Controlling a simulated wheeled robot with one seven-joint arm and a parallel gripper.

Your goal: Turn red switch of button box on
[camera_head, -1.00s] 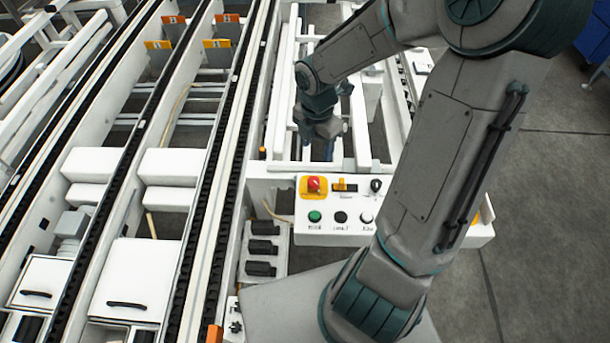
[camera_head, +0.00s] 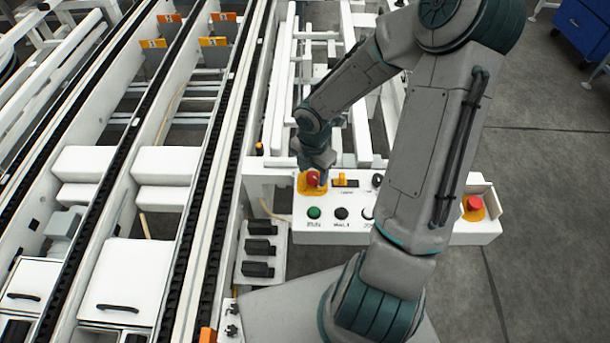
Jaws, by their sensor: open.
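The white button box (camera_head: 325,232) is low in the middle of the view. At its upper left is a red knob (camera_head: 312,178) on a yellow plate, which I take as the red switch. A second red button (camera_head: 473,205) on a yellow base is at the box's right end. My gripper (camera_head: 315,168) points down at the red knob on the left. Its end overlaps the knob's back edge in the picture, and I cannot tell whether it touches. My gripper is open, though its fingers are small and hard to make out.
Beside the red knob are an orange-yellow switch (camera_head: 345,182) and a black knob (camera_head: 377,180). A green button (camera_head: 314,212) and a black button (camera_head: 341,213) sit in front. My forearm partly covers the box's right half. Conveyor rails (camera_head: 205,200) run on the left.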

